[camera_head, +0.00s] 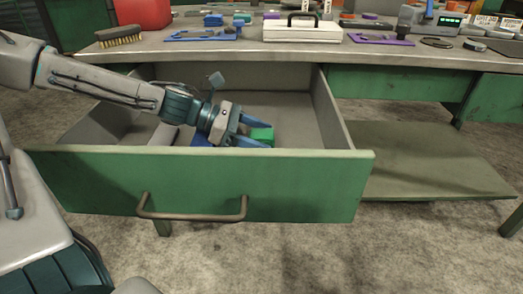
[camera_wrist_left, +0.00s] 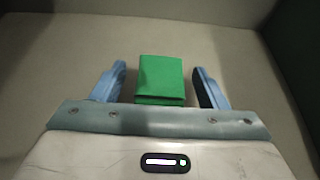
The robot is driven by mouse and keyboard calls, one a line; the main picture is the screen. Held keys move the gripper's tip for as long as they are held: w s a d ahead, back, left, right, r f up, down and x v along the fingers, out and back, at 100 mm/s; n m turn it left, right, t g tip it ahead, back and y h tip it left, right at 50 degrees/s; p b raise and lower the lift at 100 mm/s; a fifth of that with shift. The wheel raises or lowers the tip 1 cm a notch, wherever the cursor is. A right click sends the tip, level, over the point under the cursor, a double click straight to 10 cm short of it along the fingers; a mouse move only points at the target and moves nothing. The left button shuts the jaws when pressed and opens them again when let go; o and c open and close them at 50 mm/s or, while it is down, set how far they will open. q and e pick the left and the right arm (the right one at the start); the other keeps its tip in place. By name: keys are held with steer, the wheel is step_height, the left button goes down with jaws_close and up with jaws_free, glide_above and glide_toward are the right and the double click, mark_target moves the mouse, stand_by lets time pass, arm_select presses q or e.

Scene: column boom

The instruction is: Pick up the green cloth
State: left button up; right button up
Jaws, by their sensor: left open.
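The green cloth (camera_head: 262,135) lies folded into a small block inside the open drawer (camera_head: 200,183). In the left wrist view the cloth (camera_wrist_left: 160,77) sits between the two blue fingers of my left gripper (camera_wrist_left: 160,88), with a gap on each side. In the head view my left gripper (camera_head: 257,133) reaches down into the drawer, its fingers open around the cloth. The near end of the cloth is hidden by the gripper body in the wrist view. My right gripper is not in view.
The drawer's green front with its handle (camera_head: 192,216) stands nearest me. A blue item (camera_head: 201,140) lies partly hidden under my left arm. The workbench top (camera_head: 240,53) above holds a brush (camera_head: 119,36), a white case (camera_head: 302,32) and several tools.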

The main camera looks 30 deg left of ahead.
arm_select(q)
steer(key=shift+w+d+f, duration=0.15)
steer(key=shift+d, duration=0.1)
steer(key=c, duration=1.1)
steer(key=shift+o, duration=0.2)
steer(key=shift+r, duration=0.2)
